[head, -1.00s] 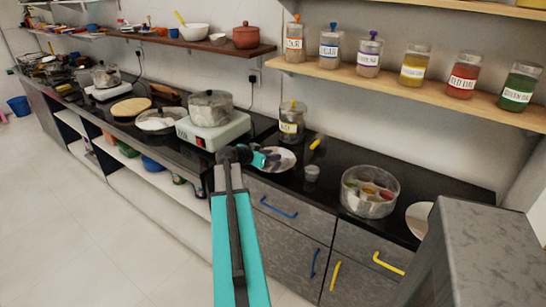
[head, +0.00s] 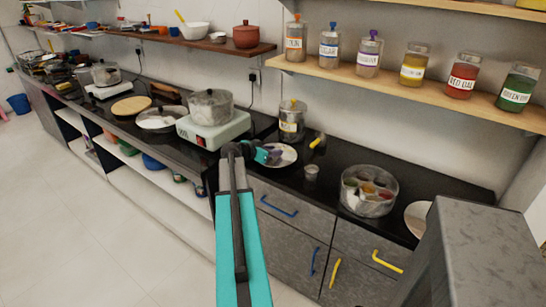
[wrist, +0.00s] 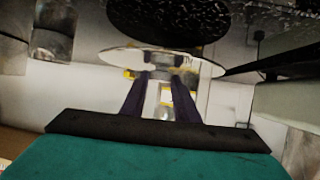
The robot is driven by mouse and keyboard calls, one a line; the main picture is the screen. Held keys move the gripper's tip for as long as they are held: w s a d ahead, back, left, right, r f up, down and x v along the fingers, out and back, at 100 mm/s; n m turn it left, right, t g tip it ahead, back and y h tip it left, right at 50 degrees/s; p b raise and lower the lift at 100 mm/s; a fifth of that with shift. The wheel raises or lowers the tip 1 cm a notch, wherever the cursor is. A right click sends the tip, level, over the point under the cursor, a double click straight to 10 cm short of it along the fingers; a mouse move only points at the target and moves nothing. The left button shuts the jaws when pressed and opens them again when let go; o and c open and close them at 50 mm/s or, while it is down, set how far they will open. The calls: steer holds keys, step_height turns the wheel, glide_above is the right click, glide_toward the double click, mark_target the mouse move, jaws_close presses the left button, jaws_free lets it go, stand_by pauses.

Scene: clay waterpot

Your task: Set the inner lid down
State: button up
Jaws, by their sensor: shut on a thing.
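My gripper (head: 271,155) is shut on the inner lid (head: 288,154), a pale round disc, over the dark counter left of the masala box. In the wrist view the lid (wrist: 118,56) is seen nearly edge-on, with my fingers (wrist: 160,82) meeting at its middle. I cannot tell whether its underside touches the counter. The round steel masala box (head: 369,207) stands open to the right, with several small cups of coloured spices inside. A pale round plate or lid (head: 418,217) lies at the far right, partly hidden by a grey block.
A small metal cup (head: 311,173) stands between the lid and the box. A labelled jar (head: 291,122) is behind the lid. A stove (head: 213,132) with a pot (head: 211,104) is to the left. A shelf of jars (head: 400,92) overhangs the counter's back.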

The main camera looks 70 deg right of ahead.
steer(key=shift+f+p, duration=0.35)
steer(key=shift+f, duration=1.05)
steer(key=shift+f, duration=0.1)
steer(key=o, duration=1.1)
steer(key=shift+r, duration=0.2)
steer(key=b+v, duration=0.2)
steer(key=v, duration=1)
steer(key=shift+f, duration=0.1)
